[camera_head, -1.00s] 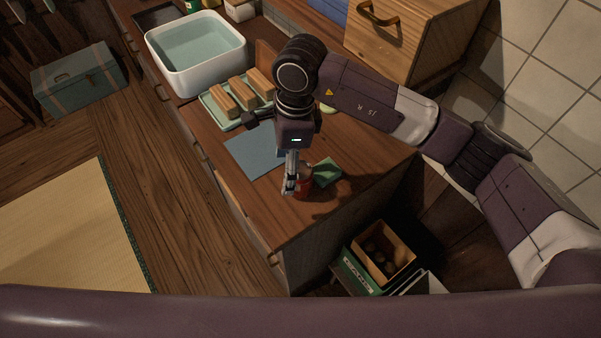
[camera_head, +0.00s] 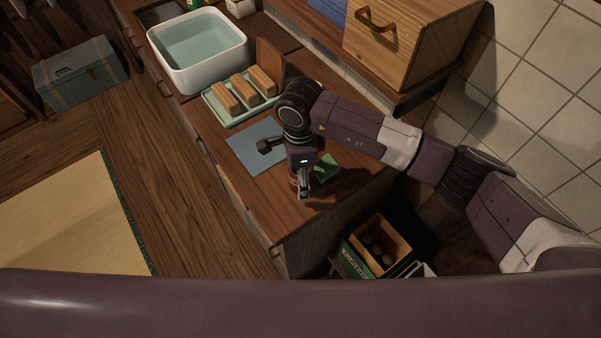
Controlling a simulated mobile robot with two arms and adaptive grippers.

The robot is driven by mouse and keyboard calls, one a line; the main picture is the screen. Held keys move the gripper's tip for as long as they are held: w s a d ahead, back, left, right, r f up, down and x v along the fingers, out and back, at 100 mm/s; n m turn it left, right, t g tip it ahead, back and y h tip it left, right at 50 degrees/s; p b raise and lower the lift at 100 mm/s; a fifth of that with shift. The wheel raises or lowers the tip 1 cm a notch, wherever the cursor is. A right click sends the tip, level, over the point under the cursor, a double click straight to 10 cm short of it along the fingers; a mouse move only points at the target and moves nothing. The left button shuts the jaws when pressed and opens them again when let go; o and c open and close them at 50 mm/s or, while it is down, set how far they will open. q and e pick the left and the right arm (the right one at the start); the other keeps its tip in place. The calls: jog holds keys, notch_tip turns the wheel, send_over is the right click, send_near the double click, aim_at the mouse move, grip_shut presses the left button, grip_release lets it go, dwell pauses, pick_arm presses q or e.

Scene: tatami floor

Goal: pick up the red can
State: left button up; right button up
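The red can (camera_head: 292,177) stands near the front end of the wooden counter, mostly hidden behind my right gripper (camera_head: 304,195). Only a small red patch of it shows at the gripper's left side. My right gripper points down at the can, with its fingers in front of it in this view. I cannot tell whether the fingers are around the can or only beside it, or how far they are apart. My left gripper is not in view.
A green cloth or sponge (camera_head: 327,168) lies close right of the gripper. A blue-grey mat (camera_head: 250,150), a tray (camera_head: 222,115) with several wooden blocks, and a white water basin (camera_head: 205,82) lie farther back. An open box (camera_head: 352,246) stands below the counter end.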

jog(key=c, duration=0.9)
